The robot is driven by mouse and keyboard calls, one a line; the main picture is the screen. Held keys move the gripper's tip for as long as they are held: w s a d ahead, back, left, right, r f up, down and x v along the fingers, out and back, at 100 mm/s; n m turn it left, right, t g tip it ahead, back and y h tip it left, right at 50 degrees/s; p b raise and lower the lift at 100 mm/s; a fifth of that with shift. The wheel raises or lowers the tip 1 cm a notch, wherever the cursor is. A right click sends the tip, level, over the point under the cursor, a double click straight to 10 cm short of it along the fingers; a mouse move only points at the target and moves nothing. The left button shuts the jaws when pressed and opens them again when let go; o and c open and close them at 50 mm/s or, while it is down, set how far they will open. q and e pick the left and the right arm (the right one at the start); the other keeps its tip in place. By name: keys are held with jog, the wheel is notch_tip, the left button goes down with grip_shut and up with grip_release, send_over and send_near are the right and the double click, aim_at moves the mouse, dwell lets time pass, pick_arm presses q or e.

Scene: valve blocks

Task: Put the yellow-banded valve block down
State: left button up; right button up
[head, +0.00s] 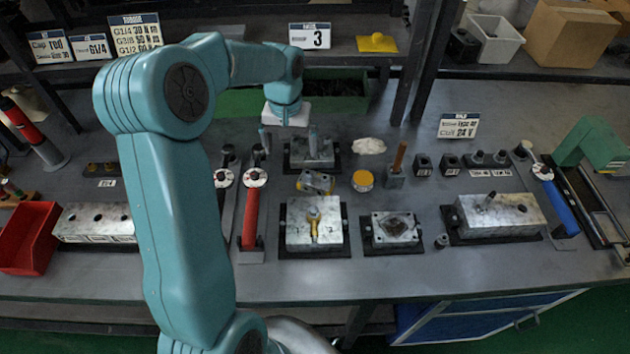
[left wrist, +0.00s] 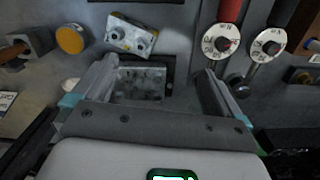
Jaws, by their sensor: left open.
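The yellow-banded valve block (head: 316,182) is a small silver block with yellow on it. It lies at an angle on the grey bench, apart from the trays around it. It also shows at the top of the left wrist view (left wrist: 131,36), beyond my fingers. My left gripper (head: 288,137) is open and empty, pointing down behind that block. In the left wrist view, its two fingers (left wrist: 158,75) stand wide apart, with a grey metal plate in a dark tray (left wrist: 140,98) seen between them. My right gripper is not in view.
A silver fixture with a brass fitting (head: 314,232) stands in front of the block. A yellow-topped round tin (head: 362,181) is to its right. A green bin (head: 335,92) is behind. Clear bench lies along the front edge.

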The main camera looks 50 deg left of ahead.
pick_arm(q)
jog(key=w+d+r+m+t+y, duration=0.1)
jog(key=w+d+r+m, duration=0.2)
jog(key=d+r, duration=0.15)
send_over(316, 179)
jog(key=f, duration=1)
jog(key=shift+s+d, duration=0.25)
jog(key=shift+s, duration=0.05)
jog(key=f, duration=0.6)
jog(key=shift+w+a+f+p, duration=0.1)
jog(key=shift+w+a+p, duration=0.15)
jog(key=shift+p, duration=0.15)
jog(key=shift+d, duration=0.15)
jog(key=c, duration=1.2)
